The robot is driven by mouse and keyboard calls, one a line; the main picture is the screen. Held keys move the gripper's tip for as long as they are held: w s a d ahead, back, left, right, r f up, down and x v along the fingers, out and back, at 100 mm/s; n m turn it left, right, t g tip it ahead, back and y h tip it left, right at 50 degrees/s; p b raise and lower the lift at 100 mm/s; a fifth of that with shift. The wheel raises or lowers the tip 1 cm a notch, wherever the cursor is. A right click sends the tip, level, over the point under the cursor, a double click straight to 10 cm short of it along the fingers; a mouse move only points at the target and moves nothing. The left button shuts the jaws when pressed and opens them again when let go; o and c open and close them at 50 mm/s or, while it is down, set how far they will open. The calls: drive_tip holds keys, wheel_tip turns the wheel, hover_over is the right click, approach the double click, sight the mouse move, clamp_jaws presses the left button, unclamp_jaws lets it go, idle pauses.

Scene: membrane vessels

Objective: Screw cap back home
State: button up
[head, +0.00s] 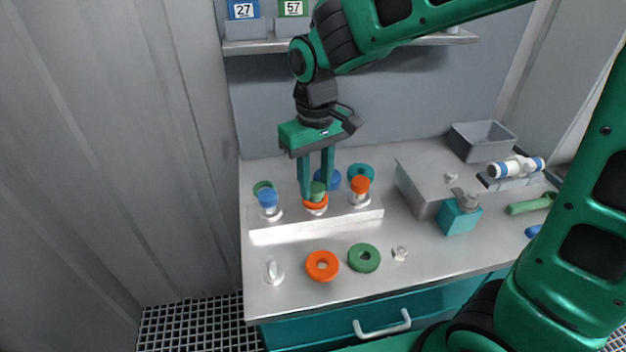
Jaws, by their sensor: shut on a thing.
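My gripper (317,190) points straight down over the middle of a row of three small vessels. It is shut on a green cap (318,189), with one finger on each side. The cap sits at the middle vessel (316,211), right above an orange ring or collar (314,204). Whether the cap touches the vessel or its thread is too small to tell. The left vessel has a blue cap (268,197), and the right vessel has an orange cap (361,184).
Green, blue and teal rings lie behind the vessels. An orange ring (322,266), a green ring (364,257) and small metal fittings lie in front.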

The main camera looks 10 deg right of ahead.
drive_tip(key=m, duration=0.3)
drive_tip(key=shift+w+r, duration=0.1)
drive_tip(key=shift+w, duration=0.1)
drive_tip(key=o, duration=1.1)
drive_tip(key=shift+s, duration=0.1)
